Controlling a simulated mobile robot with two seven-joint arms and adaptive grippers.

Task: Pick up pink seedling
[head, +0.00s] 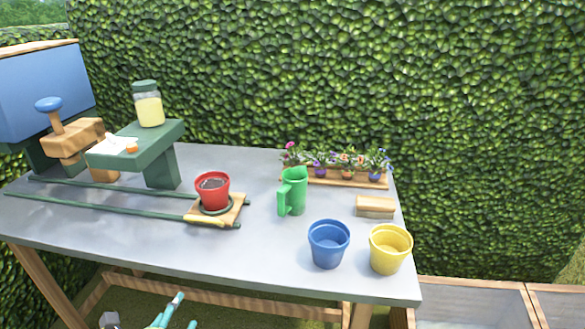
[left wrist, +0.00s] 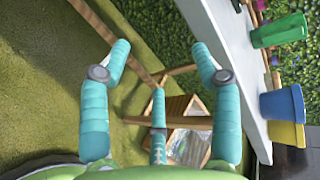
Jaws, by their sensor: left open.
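The pink seedling (head: 290,153) stands at the left end of a row of small flowers in a wooden tray (head: 333,181) at the back right of the table. My left gripper (head: 172,311) shows at the bottom edge of the head view, in front of and below the table edge, far from the seedling. In the left wrist view its teal fingers (left wrist: 160,75) are spread wide with nothing between them. My right gripper is not in view.
On the grey table (head: 120,230) stand a red pot (head: 212,190) on a wooden slide, a green jug (head: 293,192), a blue pot (head: 328,244), a yellow pot (head: 390,249) and a wooden block (head: 375,206). A green stand (head: 150,150) bears a jar (head: 148,105). A hedge (head: 330,70) rises behind.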

